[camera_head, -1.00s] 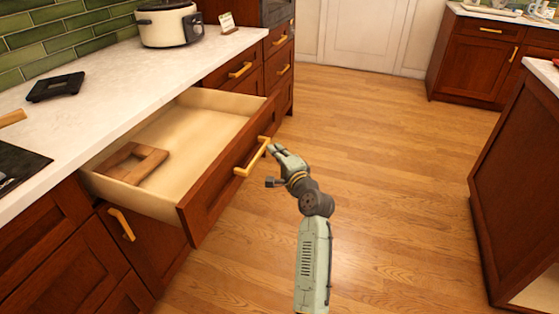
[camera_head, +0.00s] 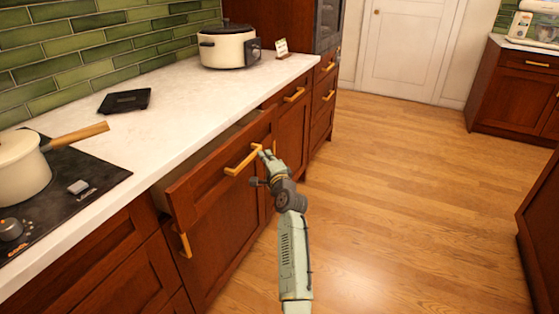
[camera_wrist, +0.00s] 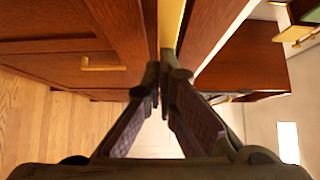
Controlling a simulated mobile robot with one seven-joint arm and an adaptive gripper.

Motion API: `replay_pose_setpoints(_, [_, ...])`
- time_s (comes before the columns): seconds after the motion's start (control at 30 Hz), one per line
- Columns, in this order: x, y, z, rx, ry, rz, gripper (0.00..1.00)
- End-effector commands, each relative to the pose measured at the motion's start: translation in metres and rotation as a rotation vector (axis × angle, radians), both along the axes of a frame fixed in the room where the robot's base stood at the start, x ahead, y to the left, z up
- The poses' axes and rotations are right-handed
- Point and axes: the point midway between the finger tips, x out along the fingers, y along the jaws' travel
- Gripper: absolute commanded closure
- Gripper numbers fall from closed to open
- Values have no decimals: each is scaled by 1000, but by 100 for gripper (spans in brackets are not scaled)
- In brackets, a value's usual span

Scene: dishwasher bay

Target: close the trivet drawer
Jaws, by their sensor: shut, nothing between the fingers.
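The trivet drawer (camera_head: 222,170) is a dark red wooden drawer under the white counter, and it stands partly open by a small gap. Its brass handle (camera_head: 243,160) runs along its front. The inside is mostly hidden, and the trivet does not show now. My gripper (camera_head: 265,156) is at the right end of the handle, shut and empty. In the wrist view my gripper's fingertips (camera_wrist: 163,75) are together at the brass handle (camera_wrist: 171,22); I cannot tell whether they touch it.
The counter (camera_head: 180,108) holds a black scale (camera_head: 124,101), a white slow cooker (camera_head: 228,47) and a stovetop with a white pot (camera_head: 22,168). Closed drawers and cabinets line the row. The wooden floor (camera_head: 400,180) to the right is clear.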

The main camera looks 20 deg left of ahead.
Motion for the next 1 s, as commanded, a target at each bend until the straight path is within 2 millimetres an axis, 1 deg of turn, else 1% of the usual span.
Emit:
replay_pose_setpoints(0.03, [-1,13,2,0,1,6,100])
replay_pose_setpoints(0.1, [0,27,1,0,1,5,100])
replay_pose_setpoints(0.3, [1,59,1,1,0,3,100])
replay_pose_setpoints(0.4, [2,70,0,0,1,2,100])
replay_pose_setpoints(0.6, [3,80,0,1,1,0,100])
replay_pose_setpoints(1.0, [2,83,-1,-1,1,3,100])
